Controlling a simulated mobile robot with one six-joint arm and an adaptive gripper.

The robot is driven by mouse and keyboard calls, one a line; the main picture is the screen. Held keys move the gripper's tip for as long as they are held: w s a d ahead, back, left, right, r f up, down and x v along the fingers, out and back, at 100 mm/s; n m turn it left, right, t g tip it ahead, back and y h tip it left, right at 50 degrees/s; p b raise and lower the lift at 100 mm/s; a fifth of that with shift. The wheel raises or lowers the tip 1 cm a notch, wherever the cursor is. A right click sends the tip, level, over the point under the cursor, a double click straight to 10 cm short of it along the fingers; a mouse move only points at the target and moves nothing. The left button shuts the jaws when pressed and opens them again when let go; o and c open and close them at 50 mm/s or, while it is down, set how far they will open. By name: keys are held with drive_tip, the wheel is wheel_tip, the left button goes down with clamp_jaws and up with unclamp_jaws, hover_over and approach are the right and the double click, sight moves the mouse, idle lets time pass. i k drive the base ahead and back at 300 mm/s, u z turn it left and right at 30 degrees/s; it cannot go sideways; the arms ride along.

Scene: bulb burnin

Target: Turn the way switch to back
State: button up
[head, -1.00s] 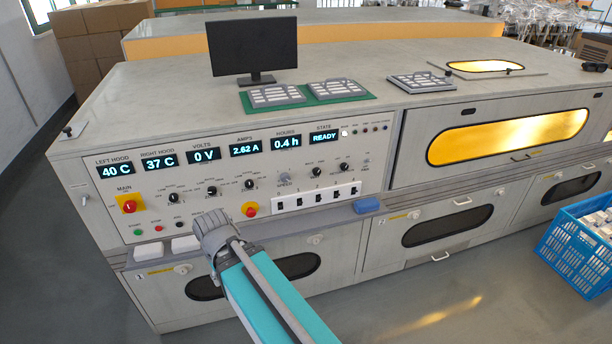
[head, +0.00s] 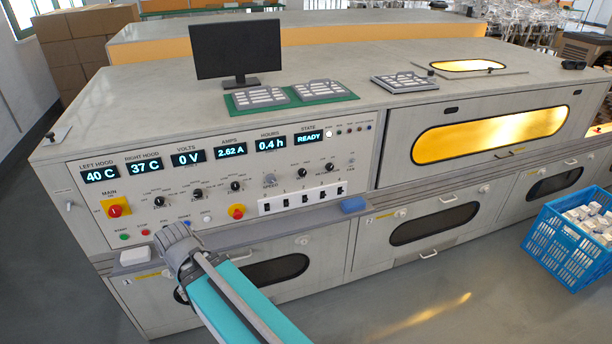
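The grey control panel (head: 85,205) fills the left front of the long machine. It carries three black selector knobs in a row: a left one (head: 160,201), a middle one (head: 197,194) and a right one (head: 235,186). More small black knobs sit further right, including one beside the large grey speed knob (head: 269,181). The small lettering is too blurred to tell which is the way switch or where it points. My teal and grey arm rises from the bottom in front of the panel's lower edge. My gripper's fingers are not visible.
A red-and-yellow main switch (head: 115,210), a red stop button (head: 237,212) and a white rocker-switch strip (head: 302,198) are close by. A ledge holds a white block (head: 135,256) and a blue block (head: 353,205). A blue crate (head: 575,245) stands on the floor at right.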

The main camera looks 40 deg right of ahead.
sight(301, 172)
drive_tip(key=z, duration=0.05)
drive_tip(key=k, duration=1.55)
drive_tip(key=z, duration=0.85)
drive_tip(key=i, duration=1)
drive_tip(key=u, duration=0.05)
